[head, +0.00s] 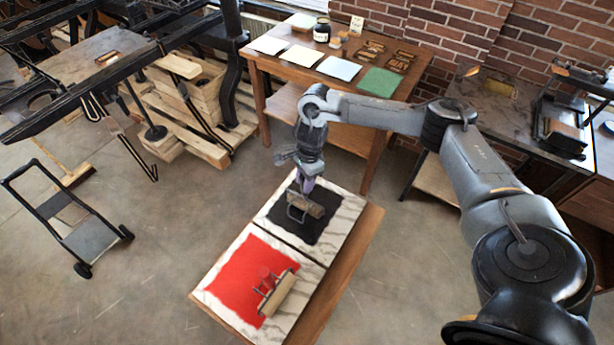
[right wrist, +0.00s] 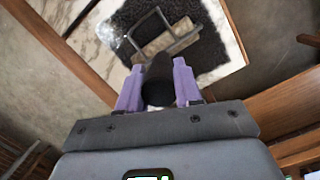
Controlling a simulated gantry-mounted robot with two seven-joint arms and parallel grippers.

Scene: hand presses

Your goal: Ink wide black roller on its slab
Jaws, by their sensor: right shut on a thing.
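The wide roller (head: 306,204) is over the black ink patch (head: 288,233) on the far marble slab (head: 342,217). My right gripper (head: 305,184) is shut on its handle from above. In the right wrist view the purple fingers (right wrist: 158,92) hold the dark handle (right wrist: 158,85). There the roller's pale cylinder (right wrist: 170,38) and metal frame lie over the black ink (right wrist: 205,50). I cannot tell whether the cylinder touches the ink. My left gripper is not in view.
A second roller (head: 278,292) with a red handle rests on the near slab with red ink (head: 243,270). Both slabs lie on a wooden table (head: 345,262). A side table (head: 290,71) with paper sheets and a green sheet stands behind. A hand truck (head: 85,232) stands at left.

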